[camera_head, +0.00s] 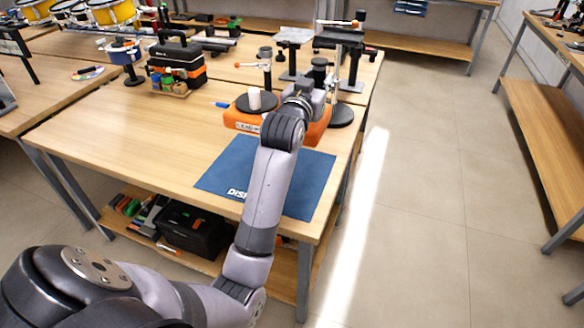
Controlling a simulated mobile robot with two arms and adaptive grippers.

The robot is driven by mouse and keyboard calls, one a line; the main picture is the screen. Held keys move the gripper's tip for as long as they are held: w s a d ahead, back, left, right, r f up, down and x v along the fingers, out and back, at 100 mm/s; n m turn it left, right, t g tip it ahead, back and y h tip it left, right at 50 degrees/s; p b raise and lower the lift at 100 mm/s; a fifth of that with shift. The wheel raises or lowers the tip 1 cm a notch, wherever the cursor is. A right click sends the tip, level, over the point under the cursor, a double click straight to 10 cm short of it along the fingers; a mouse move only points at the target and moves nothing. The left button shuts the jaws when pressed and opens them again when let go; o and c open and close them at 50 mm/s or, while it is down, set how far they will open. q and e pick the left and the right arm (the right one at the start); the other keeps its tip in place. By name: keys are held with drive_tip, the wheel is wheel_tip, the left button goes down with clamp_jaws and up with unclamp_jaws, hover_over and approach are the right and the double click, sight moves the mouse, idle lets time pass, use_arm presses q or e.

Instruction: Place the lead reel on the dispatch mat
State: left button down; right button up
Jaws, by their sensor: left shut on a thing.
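The lead reel (232,117) is an orange, flat-looking body with a label starting "LEAD" on its front. A black disc and white upright knob show on top. My left arm reaches over the blue dispatch mat (225,172) to the reel's right part. My left gripper (308,92) is shut at the reel; my wrist hides the grasp. The reel is just behind the mat's far edge, and I cannot tell whether it touches the table. The part of the mat left of my arm is bare. My right gripper is out of view.
Stands with round dark bases (340,115) are close behind and right of the reel on the wooden table (125,140). A black and orange tool bag (178,65) and small bottles are at the back left. The table's front left is clear.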

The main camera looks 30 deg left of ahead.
use_arm(q)
wheel_tip(320, 180, down, 19)
drive_tip(key=shift+a, duration=0.15)
idle(0.4)
drive_tip(key=c, duration=1.8)
unclamp_jaws()
drive_tip(key=shift+f, duration=0.3)
drive_tip(key=o, duration=0.5)
drive_tip(key=shift+r, duration=0.1)
drive_tip(key=b+v, duration=0.1)
drive_tip(key=v, duration=1.1)
drive_tip(key=shift+s, duration=0.15)
